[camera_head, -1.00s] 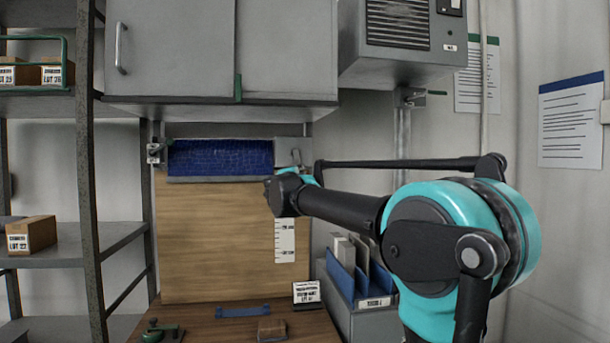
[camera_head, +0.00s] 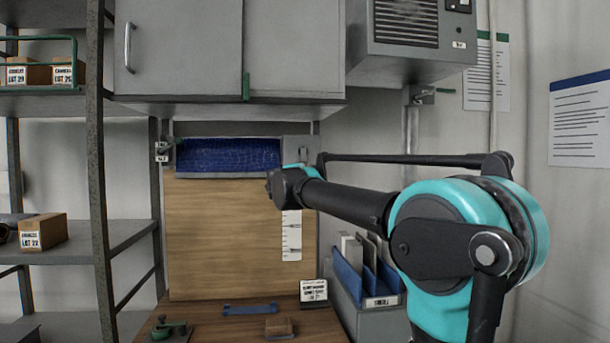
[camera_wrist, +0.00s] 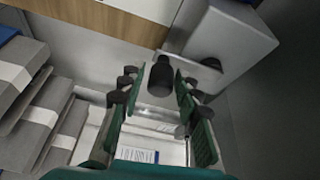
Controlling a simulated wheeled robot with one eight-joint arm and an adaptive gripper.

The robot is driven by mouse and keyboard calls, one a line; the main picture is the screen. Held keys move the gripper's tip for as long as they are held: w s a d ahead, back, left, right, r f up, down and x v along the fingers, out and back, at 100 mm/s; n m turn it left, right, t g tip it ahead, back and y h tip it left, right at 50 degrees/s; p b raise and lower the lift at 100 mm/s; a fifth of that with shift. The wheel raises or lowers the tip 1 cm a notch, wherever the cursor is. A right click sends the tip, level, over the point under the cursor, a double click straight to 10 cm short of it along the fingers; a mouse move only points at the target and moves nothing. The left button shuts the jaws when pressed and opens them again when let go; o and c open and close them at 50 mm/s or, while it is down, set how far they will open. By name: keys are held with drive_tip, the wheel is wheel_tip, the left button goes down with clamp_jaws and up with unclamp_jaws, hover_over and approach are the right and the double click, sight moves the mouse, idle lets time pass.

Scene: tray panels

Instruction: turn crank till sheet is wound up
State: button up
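The blue sheet (camera_head: 228,154) hangs as a short strip below the wall cabinet, with a grey bar (camera_head: 228,175) along its lower edge. A grey bracket (camera_head: 297,145) stands at its right end. In the wrist view, a black knob (camera_wrist: 161,77), apparently the crank's handle, sits in front of a pale grey housing (camera_wrist: 228,45). My gripper (camera_wrist: 157,88) is open, with its green-padded fingers on either side of the knob and visible gaps. I cannot tell how deep the knob sits between them. In the head view, my wrist hides the fingers and crank.
A wooden panel (camera_head: 225,240) with a white scale (camera_head: 291,236) stands below the sheet. A bin of folders (camera_head: 368,285) stands to the right. A grey box (camera_head: 410,35) hangs above my arm. Shelving (camera_head: 98,180) stands on the left.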

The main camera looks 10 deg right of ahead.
drive_tip(key=shift+o, duration=0.6)
drive_tip(key=v, duration=1.2)
drive_tip(key=shift+a, duration=0.1)
drive_tip(key=s+a+f+n+g+y, duration=0.1)
drive_tip(key=s+a+f+n+y, duration=0.1)
drive_tip(key=f+n+y, duration=0.5)
drive_tip(key=s+a+f+n+g+y, duration=0.1)
drive_tip(key=a+f+n+y, duration=0.3)
drive_tip(key=f, duration=0.6)
drive_tip(key=s+a+f+n+g+y, duration=0.1)
drive_tip(key=s+f+n+y, duration=0.1)
drive_tip(key=f+n, duration=0.6)
drive_tip(key=s+d+f+g+h, duration=0.2)
drive_tip(key=s+d+f, duration=0.3)
drive_tip(key=s+f, duration=0.3)
drive_tip(key=s+d+f+n+g+h, duration=0.1)
drive_tip(key=s+d+f+g, duration=0.3)
drive_tip(key=s+f, duration=0.4)
drive_tip(key=s+d+f+n+g+h, duration=0.1)
drive_tip(key=s+d+f+g+h, duration=0.2)
drive_tip(key=f, duration=1.2)
drive_tip(key=s+d+g, duration=0.1)
drive_tip(key=s+d, duration=0.2)
drive_tip(key=s, duration=0.2)
